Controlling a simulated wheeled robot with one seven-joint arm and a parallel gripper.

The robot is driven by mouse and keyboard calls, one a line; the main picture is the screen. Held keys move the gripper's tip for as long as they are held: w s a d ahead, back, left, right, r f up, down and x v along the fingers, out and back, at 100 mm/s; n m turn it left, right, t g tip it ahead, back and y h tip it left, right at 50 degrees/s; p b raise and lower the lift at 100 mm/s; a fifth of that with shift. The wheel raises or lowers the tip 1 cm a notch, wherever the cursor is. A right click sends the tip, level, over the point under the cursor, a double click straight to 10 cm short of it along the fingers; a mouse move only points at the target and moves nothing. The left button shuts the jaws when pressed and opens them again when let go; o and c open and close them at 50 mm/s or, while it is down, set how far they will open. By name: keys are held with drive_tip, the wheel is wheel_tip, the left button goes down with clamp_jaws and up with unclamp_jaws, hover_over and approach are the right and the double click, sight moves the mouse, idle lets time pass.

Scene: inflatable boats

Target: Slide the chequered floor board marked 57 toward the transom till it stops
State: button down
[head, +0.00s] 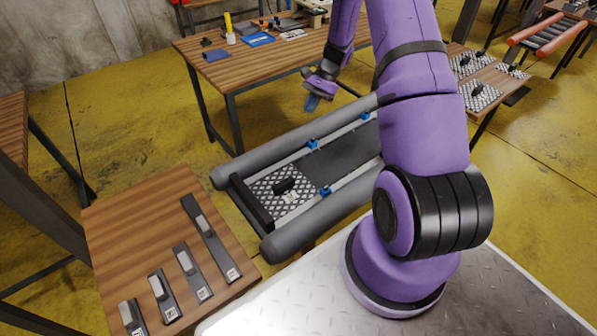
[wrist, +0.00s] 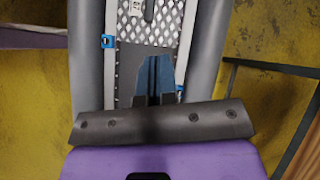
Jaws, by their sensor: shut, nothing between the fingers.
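The chequered floor board (head: 283,191) lies between the boat's side rails at its left end, close beside the dark transom (head: 251,203). It has a black handle (head: 284,185) and a small pale label that I cannot read. In the wrist view the board (wrist: 165,33) is at the top, with its near edge above the blue fingers. In the wrist view my gripper (wrist: 155,75) shows over the plain grey floor. Whether the board touches the transom is unclear.
Grey tubes (head: 300,133) flank the boat, with blue clips (head: 313,144) on the rails. A wooden bench (head: 160,225) with several dark strips stands front left. A tool table (head: 262,62) is behind. More chequered boards (head: 480,95) lie on a right-hand table.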

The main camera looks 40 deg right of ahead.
sight(290, 178)
drive_tip(key=s+d+f+m+y, duration=0.1)
drive_tip(key=d+f+m, duration=0.1)
drive_tip(key=f, duration=0.6)
drive_tip(key=s+d+f+m+y, duration=0.1)
drive_tip(key=s+d+f+m, duration=0.1)
drive_tip(key=f, duration=0.6)
drive_tip(key=x, duration=1)
drive_tip(key=shift+w+f, duration=0.2)
drive_tip(key=shift+f, duration=0.2)
drive_tip(key=shift+a+r, duration=0.15)
drive_tip(key=shift+a, duration=1.7)
drive_tip(key=shift+a, duration=1.25)
